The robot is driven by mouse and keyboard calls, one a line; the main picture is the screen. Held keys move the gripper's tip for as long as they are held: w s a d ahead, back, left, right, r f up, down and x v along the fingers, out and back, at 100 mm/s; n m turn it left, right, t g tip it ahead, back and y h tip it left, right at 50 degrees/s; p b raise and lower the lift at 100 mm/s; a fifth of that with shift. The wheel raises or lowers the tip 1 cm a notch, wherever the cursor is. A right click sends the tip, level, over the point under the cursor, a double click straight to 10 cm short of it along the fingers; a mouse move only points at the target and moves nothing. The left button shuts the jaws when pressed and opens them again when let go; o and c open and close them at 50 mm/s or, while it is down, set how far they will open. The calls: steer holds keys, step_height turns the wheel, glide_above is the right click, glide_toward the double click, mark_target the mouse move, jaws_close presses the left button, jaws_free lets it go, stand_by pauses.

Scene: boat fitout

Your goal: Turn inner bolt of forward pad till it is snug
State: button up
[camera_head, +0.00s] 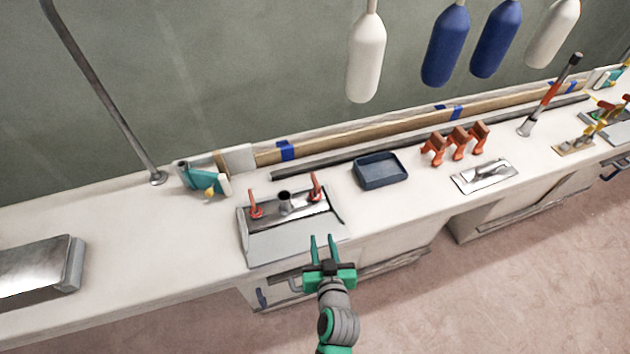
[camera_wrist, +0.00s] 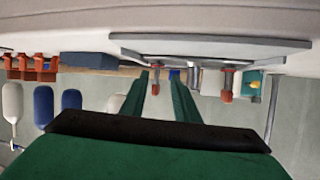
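A metal pad (camera_head: 296,213) lies on a grey plate (camera_head: 290,243) at the counter's front edge. Two red-handled bolts stand on it, a left one (camera_head: 255,205) and a right one (camera_head: 315,188), with a dark-topped metal post (camera_head: 284,200) between them. The wrist view looks upside down, with the plate (camera_wrist: 210,46) at the top and one red-tipped bolt (camera_wrist: 227,88) right of the fingers. My gripper (camera_head: 322,238) is open and empty in front of the plate, apart from the bolts; its spread green fingers also show in the wrist view (camera_wrist: 161,78). Which bolt is inner is unclear.
A blue tray (camera_head: 380,171), orange clamps (camera_head: 456,146) and a trowel-like metal plate (camera_head: 485,176) lie to the right. A teal tool (camera_head: 203,180) sits behind left. Fenders (camera_head: 367,55) hang above the counter. Bare counter (camera_head: 130,225) lies left of the pad.

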mark_target(317, 185)
steer(key=w+d+r+n+y, duration=0.1)
steer(key=w+r+n+y, duration=0.2)
steer(key=w+r, duration=0.55)
steer(key=shift+g, duration=0.3)
steer(key=x, duration=0.8)
steer(key=d+x, duration=0.1)
steer(key=x, duration=0.3)
steer(key=shift+w+a+f, duration=0.1)
steer(key=shift+w+f, duration=0.25)
steer(key=shift+f, duration=0.2)
steer(key=shift+a, duration=0.1)
jaws_close()
